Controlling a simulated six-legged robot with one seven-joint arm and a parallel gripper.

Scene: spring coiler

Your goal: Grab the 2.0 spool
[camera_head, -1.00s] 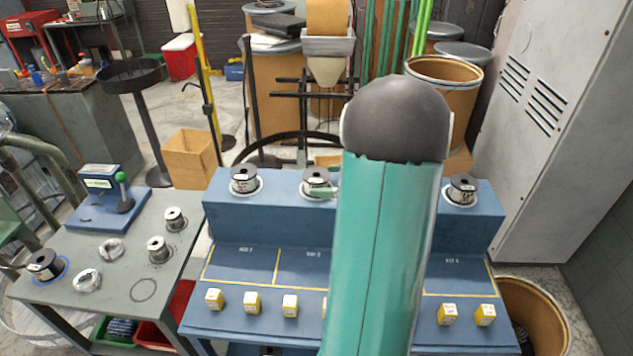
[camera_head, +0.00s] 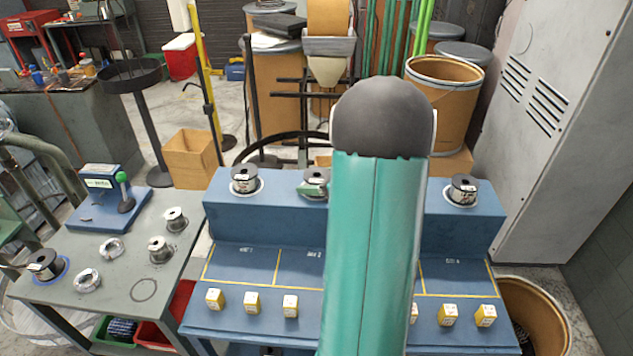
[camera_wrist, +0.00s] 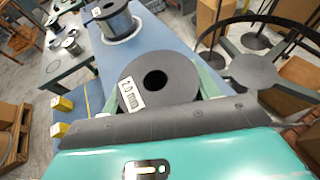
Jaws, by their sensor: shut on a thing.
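The 2.0 spool (camera_wrist: 181,72) is a dark-flanged reel with a white label reading "2.0 mm" in the wrist view. It stands upright on the blue bench's raised shelf, and I cannot tell if it is lifted. My gripper (camera_wrist: 162,84) is shut on it, with a green finger at either side of the flange. In the head view the spool (camera_head: 317,174) is second from the left, partly hidden by a green finger of my gripper (camera_head: 314,188). My arm hides the shelf to its right.
Another spool (camera_head: 244,179) stands on the shelf to the left, and one (camera_head: 463,189) at the right end. Several yellow-and-white blocks (camera_head: 251,302) line the lower ledge. A grey table (camera_head: 190,228) with spools and coils stands left. A cabinet (camera_head: 570,120) stands right.

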